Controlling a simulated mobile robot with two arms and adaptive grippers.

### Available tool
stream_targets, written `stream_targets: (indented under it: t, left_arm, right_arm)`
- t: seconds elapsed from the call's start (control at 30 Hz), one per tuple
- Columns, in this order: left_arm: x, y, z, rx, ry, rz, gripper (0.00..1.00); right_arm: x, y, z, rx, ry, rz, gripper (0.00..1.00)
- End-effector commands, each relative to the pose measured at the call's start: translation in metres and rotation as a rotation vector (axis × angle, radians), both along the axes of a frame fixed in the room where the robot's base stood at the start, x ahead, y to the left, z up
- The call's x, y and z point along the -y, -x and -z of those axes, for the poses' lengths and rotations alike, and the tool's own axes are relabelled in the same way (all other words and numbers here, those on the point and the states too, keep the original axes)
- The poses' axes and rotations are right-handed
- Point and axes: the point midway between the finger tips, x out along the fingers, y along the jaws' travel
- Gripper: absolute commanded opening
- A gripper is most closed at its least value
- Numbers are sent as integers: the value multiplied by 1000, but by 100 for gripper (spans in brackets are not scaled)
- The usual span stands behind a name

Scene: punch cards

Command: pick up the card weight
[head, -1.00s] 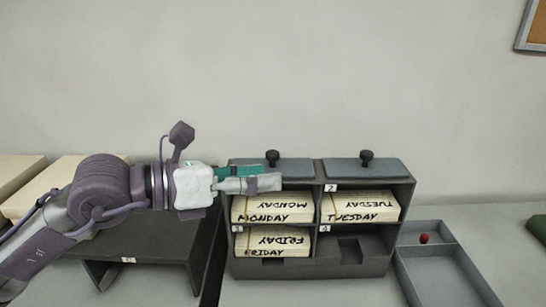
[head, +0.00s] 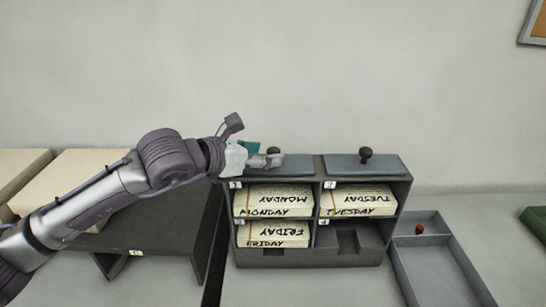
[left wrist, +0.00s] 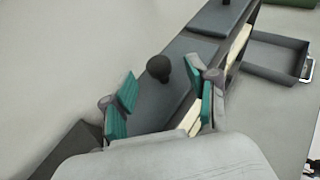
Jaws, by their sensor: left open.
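Two grey slab card weights with black knobs lie on top of the dark card rack. The left card weight (head: 298,165) is above the Monday slot, and its knob is mostly hidden behind my gripper in the head view. The right card weight (head: 385,168) is above the Tuesday slot. My left gripper (head: 266,158) is open and empty over the left weight. In the left wrist view, the teal pads of my left gripper (left wrist: 164,93) stand apart, with the near weight's black knob (left wrist: 160,68) beyond them, roughly between. I cannot tell whether they touch. My right gripper is out of view.
The rack (head: 300,258) holds Monday (head: 273,201), Tuesday (head: 358,202) and Friday (head: 273,235) card stacks; its lower right slot is empty. A grey tray (head: 440,275) with a small red ball (head: 419,229) is at right. A dark stand (head: 150,240) is at left.

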Motion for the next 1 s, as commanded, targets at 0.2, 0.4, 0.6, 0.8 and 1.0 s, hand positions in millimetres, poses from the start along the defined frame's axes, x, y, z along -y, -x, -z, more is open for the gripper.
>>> stream_targets:
  t: [0.2,0.4,0.6,0.8,1.0]
  left_arm:
    - [20,-21,6,-3,1,1,58]
    - [23,-25,12,-1,1,1,58]
    - [23,-25,12,-1,1,0,43]
    - [23,-25,12,-1,1,0,10]
    - [23,-25,11,-1,1,0,0]
  right_arm:
    - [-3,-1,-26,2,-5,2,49]
    - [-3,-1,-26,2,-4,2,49]
    - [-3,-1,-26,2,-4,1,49]
    - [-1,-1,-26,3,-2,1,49]
    - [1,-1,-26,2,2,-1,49]
